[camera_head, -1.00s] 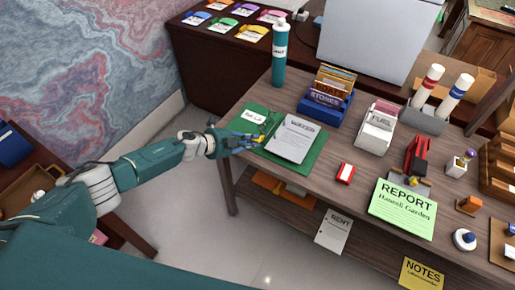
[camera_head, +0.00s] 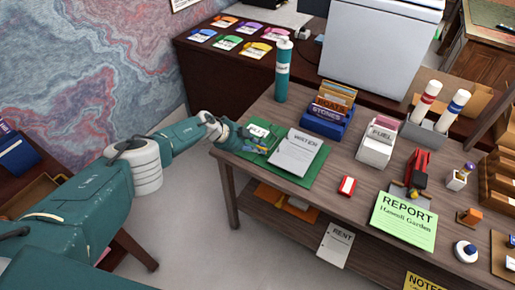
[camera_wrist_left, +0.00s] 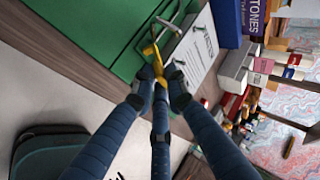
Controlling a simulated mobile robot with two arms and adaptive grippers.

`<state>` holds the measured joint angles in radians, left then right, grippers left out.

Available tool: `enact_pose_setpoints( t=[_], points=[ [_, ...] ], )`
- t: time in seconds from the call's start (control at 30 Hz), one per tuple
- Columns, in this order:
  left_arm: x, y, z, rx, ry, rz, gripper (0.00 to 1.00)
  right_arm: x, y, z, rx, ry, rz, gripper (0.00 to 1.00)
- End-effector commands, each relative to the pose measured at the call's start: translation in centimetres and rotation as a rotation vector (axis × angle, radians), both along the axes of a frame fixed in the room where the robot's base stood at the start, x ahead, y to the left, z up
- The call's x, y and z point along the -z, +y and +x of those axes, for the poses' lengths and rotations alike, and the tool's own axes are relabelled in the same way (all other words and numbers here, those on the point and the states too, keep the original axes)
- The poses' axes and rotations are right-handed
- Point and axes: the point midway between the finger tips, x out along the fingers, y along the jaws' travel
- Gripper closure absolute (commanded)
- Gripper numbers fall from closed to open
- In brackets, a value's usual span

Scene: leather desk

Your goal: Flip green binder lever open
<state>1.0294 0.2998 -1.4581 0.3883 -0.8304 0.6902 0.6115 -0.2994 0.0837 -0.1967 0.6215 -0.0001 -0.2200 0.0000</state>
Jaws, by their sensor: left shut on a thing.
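The green binder (camera_head: 302,176) lies open on the wooden desk, with a WATER sheet (camera_head: 298,152) on its right part and a small white label on its left part. It also shows in the left wrist view (camera_wrist_left: 95,25). The lever's lower end is hidden between the fingertips. My right gripper is not in view.
A teal bottle (camera_head: 282,70) stands behind the binder. A blue card box (camera_head: 325,123), a white FUEL box (camera_head: 377,148) and a red-and-white box (camera_head: 347,186) stand to the right. The desk's front edge is close to the binder.

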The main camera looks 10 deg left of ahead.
Motion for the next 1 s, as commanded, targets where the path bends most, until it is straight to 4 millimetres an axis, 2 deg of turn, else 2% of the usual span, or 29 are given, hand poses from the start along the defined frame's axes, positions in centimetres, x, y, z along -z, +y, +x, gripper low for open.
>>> enact_pose_setpoints(
  t=[0.23, 0.27, 0.3, 0.67, 1.0],
  points=[
    [-0.1, -0.3, 0.0, 0.001, 0.001, -0.006, 1.0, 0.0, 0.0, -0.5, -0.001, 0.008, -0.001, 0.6],
    [-0.1, -0.3, 0.0, 0.001, 0.001, -0.006, 0.83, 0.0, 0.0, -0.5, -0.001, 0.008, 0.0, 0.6],
    [-0.1, -0.3, 0.0, 0.001, 0.001, -0.006, 0.78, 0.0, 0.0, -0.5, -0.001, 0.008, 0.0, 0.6],
    [-0.2, 0.0, 0.0, 0.002, -0.001, -0.002, 0.78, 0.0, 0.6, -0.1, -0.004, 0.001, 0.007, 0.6],
    [-2.0, 1.5, -1.0, 0.003, -0.004, 0.0, 0.78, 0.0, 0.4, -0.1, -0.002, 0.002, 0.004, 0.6]
  ],
)
